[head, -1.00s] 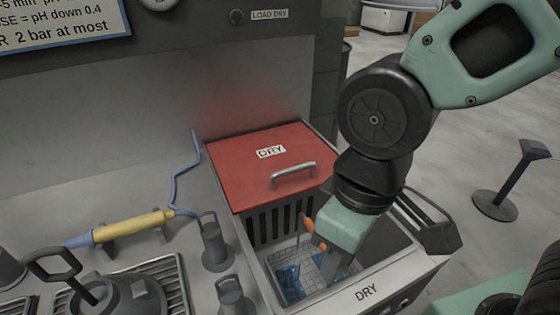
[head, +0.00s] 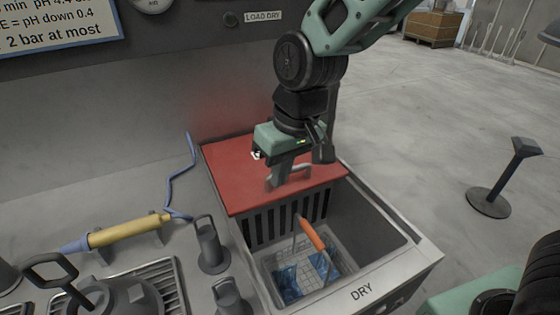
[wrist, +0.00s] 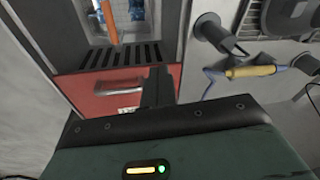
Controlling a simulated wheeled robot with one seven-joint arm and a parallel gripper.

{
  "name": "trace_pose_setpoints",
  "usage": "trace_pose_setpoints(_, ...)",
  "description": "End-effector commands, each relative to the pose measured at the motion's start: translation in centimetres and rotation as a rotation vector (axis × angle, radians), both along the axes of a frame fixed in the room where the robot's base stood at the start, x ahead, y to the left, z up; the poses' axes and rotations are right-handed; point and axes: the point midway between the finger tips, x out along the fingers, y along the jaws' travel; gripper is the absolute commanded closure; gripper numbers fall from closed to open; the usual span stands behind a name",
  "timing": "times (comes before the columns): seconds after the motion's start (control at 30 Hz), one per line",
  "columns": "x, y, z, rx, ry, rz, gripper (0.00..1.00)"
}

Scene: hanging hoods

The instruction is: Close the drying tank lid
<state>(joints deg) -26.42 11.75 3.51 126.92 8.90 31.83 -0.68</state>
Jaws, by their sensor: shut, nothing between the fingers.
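The red drying tank lid (head: 235,178) with its metal bar handle (head: 298,168) covers the back part of the tank marked DRY (head: 405,262). The front part of the tank is open. My gripper (head: 276,182) is shut and empty, pointing down over the lid at the left end of the handle. I cannot tell whether it touches the lid or handle. In the wrist view the red lid (wrist: 82,98) and handle (wrist: 118,86) lie just left of my shut fingers (wrist: 157,82). The lid's label is hidden behind my gripper in the head view.
A wire basket (head: 290,262) with an orange grip (head: 312,234) and blue pieces sits in the open part of the tank. A yellow spray handle (head: 128,230) with a blue hose lies on the left deck.

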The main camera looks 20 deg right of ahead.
Motion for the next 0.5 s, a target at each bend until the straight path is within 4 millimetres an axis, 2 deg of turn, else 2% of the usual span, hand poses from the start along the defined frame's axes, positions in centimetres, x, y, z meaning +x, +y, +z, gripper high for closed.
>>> trace_pose_setpoints(0.03, 3.6, -0.3, -0.6, -0.002, -0.021, -0.051, 1.0)
trace_pose_setpoints(0.1, 7.9, -1.2, -1.4, -0.01, -0.06, -0.11, 1.0)
trace_pose_setpoints(0.2, 12.8, -2.7, -2.2, -0.031, -0.114, -0.172, 1.0)
trace_pose_setpoints(0.33, 16.3, -4.1, -2.8, -0.055, -0.163, -0.214, 1.0)
trace_pose_setpoints(0.5, 17.6, -4.6, -3.5, -0.065, -0.178, -0.226, 1.0)
